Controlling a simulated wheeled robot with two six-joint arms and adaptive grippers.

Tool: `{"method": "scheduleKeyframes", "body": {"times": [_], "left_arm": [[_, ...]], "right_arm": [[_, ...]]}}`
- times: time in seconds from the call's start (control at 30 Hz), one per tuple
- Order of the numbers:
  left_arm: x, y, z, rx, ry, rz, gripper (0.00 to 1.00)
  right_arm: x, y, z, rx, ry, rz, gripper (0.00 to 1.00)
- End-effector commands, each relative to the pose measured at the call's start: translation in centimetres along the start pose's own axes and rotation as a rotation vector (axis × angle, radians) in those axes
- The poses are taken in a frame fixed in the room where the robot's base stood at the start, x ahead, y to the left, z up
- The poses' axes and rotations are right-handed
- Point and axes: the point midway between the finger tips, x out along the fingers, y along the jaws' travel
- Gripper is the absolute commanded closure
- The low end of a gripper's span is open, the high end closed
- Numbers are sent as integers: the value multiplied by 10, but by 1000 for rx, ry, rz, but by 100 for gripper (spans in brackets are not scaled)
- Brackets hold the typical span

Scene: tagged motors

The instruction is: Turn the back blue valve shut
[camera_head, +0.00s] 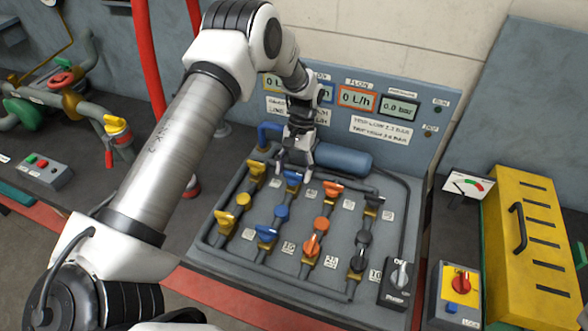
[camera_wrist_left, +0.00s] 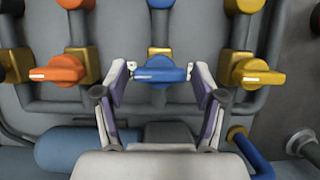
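The back blue valve (camera_head: 292,177) is at the rear of the blue line on the panel. Its blue handle (camera_wrist_left: 160,74) shows in the left wrist view on a brass body, lying crosswise to its pipe with a white mark on the left end. In the head view the fingers partly hide the valve. My right gripper is not in view.
Beside it are the back yellow valve (camera_wrist_left: 256,73) and back orange valve (camera_wrist_left: 57,70). A blue cylinder (camera_head: 343,158) lies just behind, below the display board (camera_head: 385,128). More blue parts (camera_head: 281,211) stand in front. A yellow box (camera_head: 530,240) is at the right.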

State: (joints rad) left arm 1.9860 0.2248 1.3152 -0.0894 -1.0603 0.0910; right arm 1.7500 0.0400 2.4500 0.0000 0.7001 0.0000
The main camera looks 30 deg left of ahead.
Motion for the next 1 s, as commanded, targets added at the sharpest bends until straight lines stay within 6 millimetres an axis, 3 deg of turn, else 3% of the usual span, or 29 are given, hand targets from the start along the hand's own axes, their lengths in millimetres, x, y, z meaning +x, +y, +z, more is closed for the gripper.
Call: {"method": "scheduleKeyframes", "body": {"times": [0.37,0.47,0.8,1.0], "left_arm": [[-5,0,-1,-1,3,1,19],[-19,0,-2,-1,6,1,19],[-100,0,-2,0,6,0,19],[-120,0,-1,0,2,0,19]], "right_arm": [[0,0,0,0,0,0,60],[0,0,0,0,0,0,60],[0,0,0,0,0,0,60],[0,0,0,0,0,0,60]]}}
